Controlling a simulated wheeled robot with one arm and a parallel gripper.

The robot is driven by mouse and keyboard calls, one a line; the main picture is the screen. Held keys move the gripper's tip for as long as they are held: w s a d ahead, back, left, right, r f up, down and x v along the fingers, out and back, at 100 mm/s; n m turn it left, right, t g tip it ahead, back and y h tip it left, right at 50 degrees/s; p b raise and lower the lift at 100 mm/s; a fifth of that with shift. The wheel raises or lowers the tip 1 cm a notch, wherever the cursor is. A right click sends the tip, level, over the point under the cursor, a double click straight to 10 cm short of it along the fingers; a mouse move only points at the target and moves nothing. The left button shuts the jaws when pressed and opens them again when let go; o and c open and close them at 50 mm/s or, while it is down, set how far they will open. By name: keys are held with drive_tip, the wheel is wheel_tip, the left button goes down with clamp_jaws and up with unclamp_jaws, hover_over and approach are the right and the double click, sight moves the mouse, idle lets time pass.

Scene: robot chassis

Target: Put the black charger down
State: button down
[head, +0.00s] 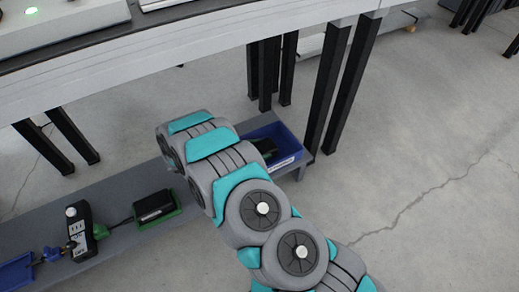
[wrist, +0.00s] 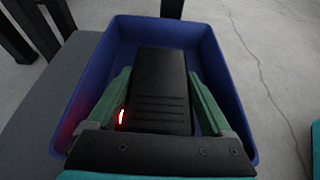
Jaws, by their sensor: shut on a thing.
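The black charger (wrist: 160,80), a dark box with ridges across it, is between the two green fingers of my gripper (wrist: 158,98) in the wrist view. My gripper is shut on it. Both are over or within the blue bin (wrist: 218,60), whose walls surround them in that view. I cannot tell whether the charger touches the bin's floor. In the head view the blue bin (head: 289,140) is at the right end of the low grey shelf, and my arm hides much of the bin and gripper.
On the low shelf (head: 120,258) stand a black box on a green base (head: 153,206), a black device with a knob (head: 80,230) and another blue bin (head: 16,270). Black table legs (head: 335,85) rise close to the bin. Open floor (head: 430,150) lies to the right.

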unclamp_jaws()
drive_tip(key=shift+f, duration=0.1)
drive_tip(key=v, duration=1.2)
drive_tip(key=shift+s+p, duration=0.1)
drive_tip(key=shift+p, duration=0.3)
